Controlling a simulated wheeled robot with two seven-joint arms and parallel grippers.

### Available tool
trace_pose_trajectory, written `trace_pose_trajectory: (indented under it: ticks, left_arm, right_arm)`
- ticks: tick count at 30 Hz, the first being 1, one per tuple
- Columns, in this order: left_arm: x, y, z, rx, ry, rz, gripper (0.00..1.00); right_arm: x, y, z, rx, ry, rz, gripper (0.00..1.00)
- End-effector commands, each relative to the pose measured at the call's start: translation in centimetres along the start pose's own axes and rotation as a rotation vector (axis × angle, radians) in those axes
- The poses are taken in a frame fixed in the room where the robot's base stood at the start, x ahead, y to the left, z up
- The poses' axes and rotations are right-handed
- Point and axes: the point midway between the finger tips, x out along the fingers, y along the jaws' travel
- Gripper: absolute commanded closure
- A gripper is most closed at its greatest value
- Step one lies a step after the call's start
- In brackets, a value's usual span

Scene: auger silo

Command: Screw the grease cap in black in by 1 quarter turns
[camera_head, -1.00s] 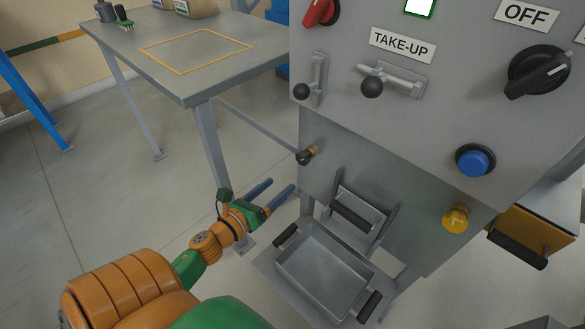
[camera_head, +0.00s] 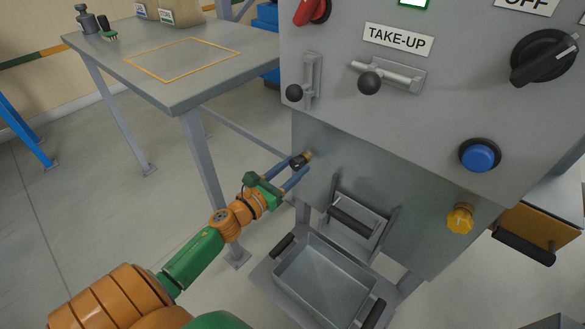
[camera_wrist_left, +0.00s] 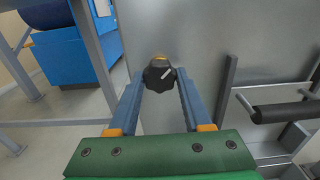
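The black grease cap (camera_head: 297,162) sits on a brass fitting on the left part of the grey machine's lower panel. In the left wrist view the cap (camera_wrist_left: 158,73) shows as a dark knob with a pale line on its face, the brass just behind it. My left gripper (camera_head: 292,172) is at the cap, its two blue fingers on either side of it. In the left wrist view the fingertips (camera_wrist_left: 159,82) flank the cap and look spread by about its width. Whether they press on it cannot be told. My right gripper is not in view.
A yellow knob (camera_head: 460,219) sits lower right on the panel. A metal tray (camera_head: 322,283) with black handles stands below. The control box (camera_head: 420,130) with levers and a blue button overhangs above. A grey table (camera_head: 185,95) stands left.

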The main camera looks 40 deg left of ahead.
Motion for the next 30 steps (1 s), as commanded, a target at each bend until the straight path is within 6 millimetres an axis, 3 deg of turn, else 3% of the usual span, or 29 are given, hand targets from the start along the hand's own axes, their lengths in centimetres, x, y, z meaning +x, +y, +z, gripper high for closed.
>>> trace_pose_trajectory:
  ticks: [1,4,5,17,30]
  left_arm:
    - [0.0,-0.1,0.0,0.000,0.000,-0.001,0.72]
    - [0.0,-0.1,0.0,-0.001,0.000,-0.001,0.99]
    - [0.0,-0.1,0.0,-0.001,0.000,-0.001,1.00]
    - [0.0,-0.1,0.0,-0.099,0.001,-0.001,1.00]
    - [0.0,-0.2,0.1,-0.488,0.002,-0.001,1.00]
  right_arm:
    - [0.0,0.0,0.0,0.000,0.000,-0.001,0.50]
    - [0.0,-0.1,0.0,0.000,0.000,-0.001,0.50]
    - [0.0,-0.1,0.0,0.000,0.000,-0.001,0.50]
    - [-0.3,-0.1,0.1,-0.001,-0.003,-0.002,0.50]
    - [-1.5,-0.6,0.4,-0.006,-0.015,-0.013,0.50]
